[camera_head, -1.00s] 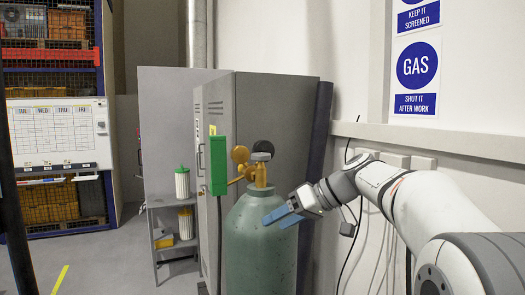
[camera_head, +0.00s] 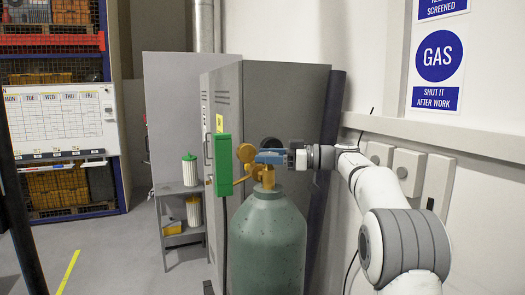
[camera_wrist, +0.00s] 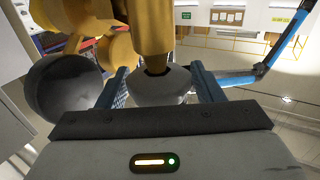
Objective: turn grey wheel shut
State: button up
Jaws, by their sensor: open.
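The grey wheel (camera_wrist: 158,88) sits on the end of the brass valve stem in the wrist view. The brass valve (camera_head: 266,175) tops the green gas cylinder (camera_head: 266,235). My gripper (camera_head: 268,157) is level at the top of the valve, its blue fingers hiding the wheel in the head view. In the wrist view the fingers of my gripper (camera_wrist: 160,88) are open, one on each side of the wheel. Whether either finger touches it I cannot tell.
A dark round gauge (camera_wrist: 65,86) lies close beside the left finger in the wrist view. A green box (camera_head: 222,165) hangs left of the valve. A grey cabinet (camera_head: 285,100) stands behind the cylinder, and a wall with white boxes (camera_head: 409,170) is at right.

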jog(key=shift+w+a, duration=0.1)
jog(key=shift+a, duration=0.7)
jog(key=shift+c, duration=0.5)
jog(key=c, duration=0.6)
jog(key=shift+f, duration=0.1)
jog(key=shift+f+t+b, duration=0.15)
jog(key=shift+t+b, duration=0.15)
jog(key=shift+b, duration=0.3)
